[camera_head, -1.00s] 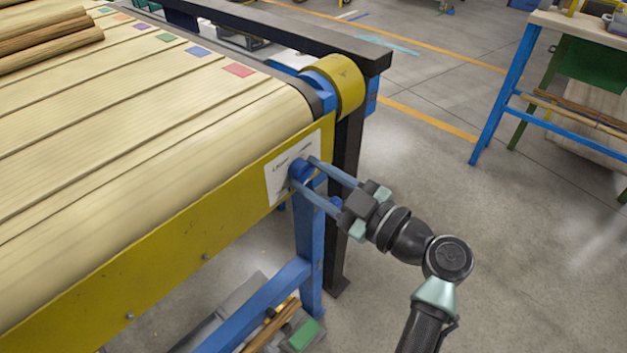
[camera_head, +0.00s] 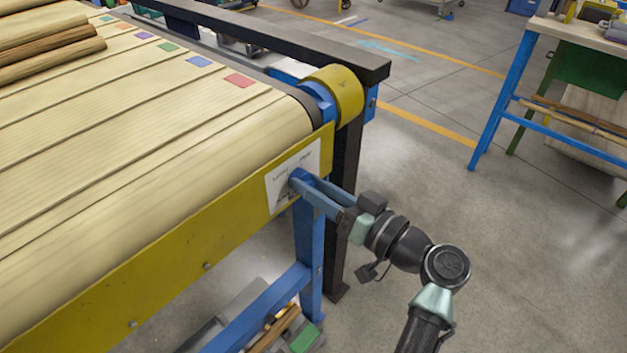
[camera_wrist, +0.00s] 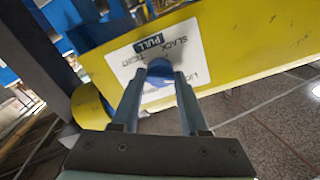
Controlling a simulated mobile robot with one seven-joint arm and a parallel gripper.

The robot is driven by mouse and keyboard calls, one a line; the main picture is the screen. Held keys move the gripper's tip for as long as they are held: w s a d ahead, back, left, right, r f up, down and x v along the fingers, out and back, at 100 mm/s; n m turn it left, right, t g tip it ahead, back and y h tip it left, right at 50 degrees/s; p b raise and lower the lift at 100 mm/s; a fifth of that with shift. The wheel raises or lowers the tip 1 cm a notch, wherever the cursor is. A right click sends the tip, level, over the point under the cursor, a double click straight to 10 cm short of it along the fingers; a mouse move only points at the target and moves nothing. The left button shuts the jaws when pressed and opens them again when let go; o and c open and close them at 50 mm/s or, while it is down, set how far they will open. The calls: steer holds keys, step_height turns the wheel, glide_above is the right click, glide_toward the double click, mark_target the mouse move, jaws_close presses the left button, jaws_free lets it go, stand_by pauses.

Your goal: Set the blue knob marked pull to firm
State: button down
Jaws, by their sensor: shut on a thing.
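The blue knob (camera_wrist: 160,67) sits on a white label plate (camera_wrist: 205,42) on the yellow side rail of the conveyor. In the wrist view the plate shows the word PULL in a dark box and the word SLACK; other words are partly hidden or blurred. My gripper (camera_wrist: 160,80) is shut on the knob, one finger on each side of it. In the head view my gripper (camera_head: 303,184) reaches the knob from the right, with the plate (camera_head: 277,188) around it. I cannot tell which mark the knob points to.
The yellow rail (camera_head: 170,270) runs along the slatted wooden conveyor bed (camera_head: 170,130), which carries wooden rods (camera_head: 50,45) at the back left. A blue leg (camera_head: 308,250) and a dark post (camera_head: 345,180) stand close by the gripper.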

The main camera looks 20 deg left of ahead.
steer(key=m+p, duration=0.3)
steer(key=m, duration=0.2)
steer(key=shift+r+m, duration=0.1)
steer(key=shift+m, duration=0.3)
steer(key=m+p, duration=0.3)
steer(key=m, duration=0.2)
steer(key=shift+p, duration=0.4)
steer(key=m+p, duration=0.6)
steer(key=m, duration=0.4)
steer(key=shift+f+m, duration=0.25)
steer(key=shift+m, duration=0.15)
steer(key=shift+c, duration=2.1)
jaws_free()
steer(key=shift+d, duration=0.15)
